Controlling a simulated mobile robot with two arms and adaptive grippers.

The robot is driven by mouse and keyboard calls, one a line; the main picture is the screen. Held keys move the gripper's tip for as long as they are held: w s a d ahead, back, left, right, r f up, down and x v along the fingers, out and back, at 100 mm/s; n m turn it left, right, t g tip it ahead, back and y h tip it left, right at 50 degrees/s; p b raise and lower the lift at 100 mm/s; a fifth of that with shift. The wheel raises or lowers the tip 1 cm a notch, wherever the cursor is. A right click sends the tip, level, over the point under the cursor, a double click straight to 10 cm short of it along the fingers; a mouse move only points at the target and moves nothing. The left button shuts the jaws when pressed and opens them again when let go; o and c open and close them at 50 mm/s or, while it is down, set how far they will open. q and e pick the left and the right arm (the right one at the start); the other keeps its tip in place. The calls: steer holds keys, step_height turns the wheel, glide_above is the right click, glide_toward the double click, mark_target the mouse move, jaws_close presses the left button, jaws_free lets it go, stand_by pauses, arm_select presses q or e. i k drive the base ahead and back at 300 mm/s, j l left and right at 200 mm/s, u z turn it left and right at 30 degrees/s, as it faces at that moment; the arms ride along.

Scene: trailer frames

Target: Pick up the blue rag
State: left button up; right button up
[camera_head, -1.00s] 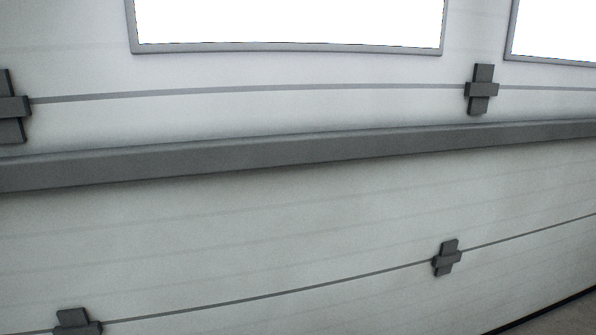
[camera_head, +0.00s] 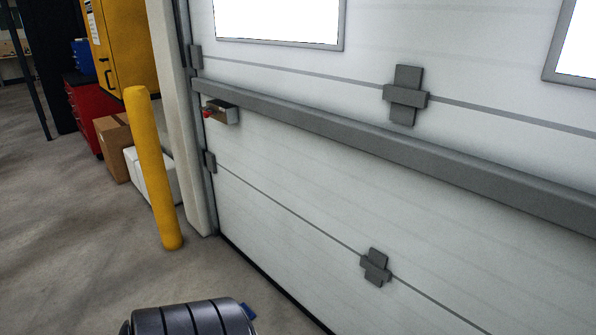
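I cannot make out a clear blue rag. A small blue patch (camera_head: 248,311) shows at the bottom, just beside the right end of a dark, ribbed, rounded object (camera_head: 190,320). Most of the patch is hidden or too small, so I cannot tell if it is the rag. The ribbed object is cut off by the lower edge of the picture. Neither of my grippers is in view.
A white garage door (camera_head: 300,180) with a grey bar fills the right. A yellow post (camera_head: 155,170) stands left of it. Behind are cardboard (camera_head: 112,148) and white (camera_head: 140,175) boxes, a red cabinet (camera_head: 85,105) and a yellow cabinet (camera_head: 125,50). Bare floor (camera_head: 60,230) lies left.

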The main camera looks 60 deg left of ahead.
mark_target(250, 312)
steer(key=u, duration=2.5)
steer(key=i, duration=0.15)
